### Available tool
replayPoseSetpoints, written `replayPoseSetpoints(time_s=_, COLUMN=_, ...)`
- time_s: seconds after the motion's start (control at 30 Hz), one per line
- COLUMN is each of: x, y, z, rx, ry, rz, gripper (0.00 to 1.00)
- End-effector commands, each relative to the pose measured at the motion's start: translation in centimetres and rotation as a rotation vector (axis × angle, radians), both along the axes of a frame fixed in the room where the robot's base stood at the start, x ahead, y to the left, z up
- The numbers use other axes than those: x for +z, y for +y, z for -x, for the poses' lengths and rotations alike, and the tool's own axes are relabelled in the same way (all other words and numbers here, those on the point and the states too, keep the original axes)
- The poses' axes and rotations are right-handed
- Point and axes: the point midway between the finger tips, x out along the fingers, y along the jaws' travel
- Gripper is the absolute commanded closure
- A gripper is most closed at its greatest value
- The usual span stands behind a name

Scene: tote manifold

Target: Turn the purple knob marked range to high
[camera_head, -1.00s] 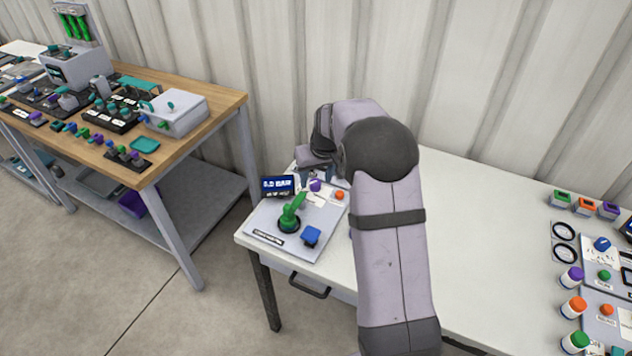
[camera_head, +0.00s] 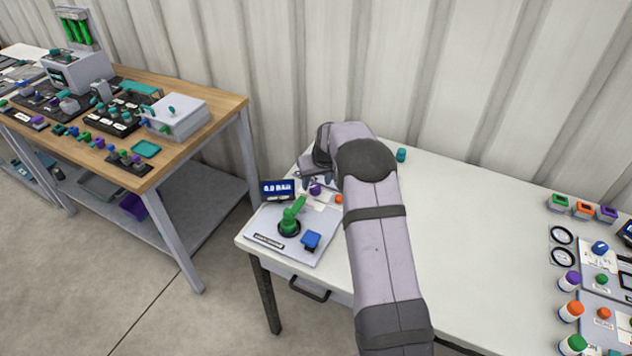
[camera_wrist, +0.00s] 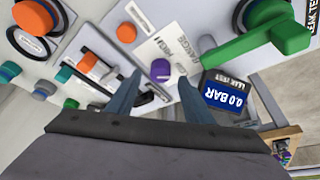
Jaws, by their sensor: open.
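The purple knob (camera_wrist: 160,70) shows in the wrist view, on a pale panel beside a label that reads RANGE and HIGH. It also shows in the head view as a small purple spot (camera_head: 315,189) just below my gripper (camera_head: 312,179). In the wrist view my gripper (camera_wrist: 160,79) is open, with one fingertip on each side of the knob in the picture. I cannot tell whether the fingers touch it. The knob's pointer mark is too small to read.
A green lever (camera_wrist: 262,45) and a display (camera_wrist: 228,92) reading 0.0 BAR stand close to the right in the wrist view. An orange knob (camera_wrist: 126,32) is to the left. The white table (camera_head: 480,240) has clear room right of my arm.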

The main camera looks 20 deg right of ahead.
Motion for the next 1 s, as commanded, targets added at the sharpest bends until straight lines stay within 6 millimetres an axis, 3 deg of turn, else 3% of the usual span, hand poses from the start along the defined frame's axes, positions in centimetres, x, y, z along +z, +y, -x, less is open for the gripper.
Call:
replayPoseSetpoints(time_s=0.23, x=-1.7, y=0.0, z=-0.7, rx=0.0, ry=0.001, rz=-0.001, gripper=0.53)
replayPoseSetpoints(time_s=0.63, x=-2.2, y=0.0, z=-0.9, rx=0.0, ry=-0.001, rz=0.0, gripper=0.53)
replayPoseSetpoints(time_s=0.8, x=-2.1, y=0.0, z=-0.9, rx=0.0, ry=0.0, rz=0.0, gripper=0.94)
replayPoseSetpoints(time_s=1.0, x=-2.2, y=0.0, z=-0.9, rx=0.004, ry=0.0, rz=-0.001, gripper=0.94)
